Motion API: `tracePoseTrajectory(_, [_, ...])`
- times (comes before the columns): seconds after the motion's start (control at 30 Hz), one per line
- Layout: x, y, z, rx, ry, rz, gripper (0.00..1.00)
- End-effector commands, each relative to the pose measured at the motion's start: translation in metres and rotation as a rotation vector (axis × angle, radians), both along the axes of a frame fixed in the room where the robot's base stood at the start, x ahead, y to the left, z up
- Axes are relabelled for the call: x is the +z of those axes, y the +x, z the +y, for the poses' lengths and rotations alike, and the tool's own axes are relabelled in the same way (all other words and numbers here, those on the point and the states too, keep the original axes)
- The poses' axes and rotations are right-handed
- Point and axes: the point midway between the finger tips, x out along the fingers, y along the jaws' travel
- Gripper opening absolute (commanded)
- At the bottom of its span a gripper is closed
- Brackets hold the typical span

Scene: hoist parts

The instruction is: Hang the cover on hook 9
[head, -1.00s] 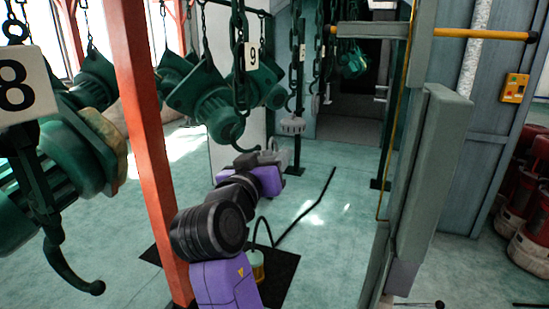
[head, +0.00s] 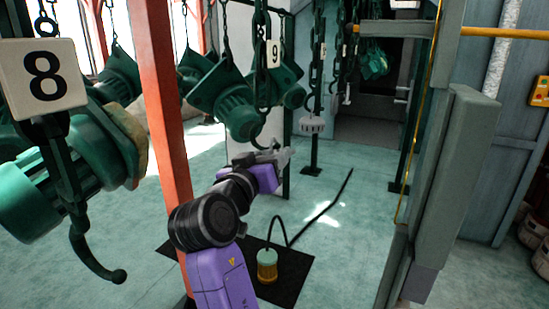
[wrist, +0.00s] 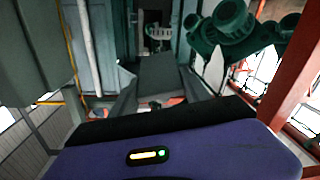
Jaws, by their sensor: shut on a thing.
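My gripper (head: 270,160) is at the end of the purple and black arm in the middle of the head view. It is shut on a grey piece, seemingly the cover (head: 284,157), small and partly hidden there. In the wrist view a flat grey piece (wrist: 157,76) stands out beyond the purple gripper body. The number 9 tag (head: 273,54) hangs on a dark chain. Below it, hook 9 (head: 260,143) curves down close above my gripper in the picture. Whether they touch, I cannot tell.
Green hoist bodies (head: 232,112) hang behind hook 9. A number 8 tag (head: 44,78) and its hook (head: 98,262) hang at the left, beside a red post (head: 165,120). A grey slotted part (head: 311,124) hangs right of hook 9. A grey column (head: 450,170) stands at the right.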

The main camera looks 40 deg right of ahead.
Motion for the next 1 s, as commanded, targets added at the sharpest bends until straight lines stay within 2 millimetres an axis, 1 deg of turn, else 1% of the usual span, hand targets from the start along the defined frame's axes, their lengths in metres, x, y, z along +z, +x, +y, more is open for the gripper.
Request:
tracePoseTrajectory(0.3, [-0.006,0.009,0.003,-0.007,0.008,-0.026,0.00])
tracePoseTrajectory(1.0, [-0.011,0.022,0.008,-0.029,0.040,-0.111,0.00])
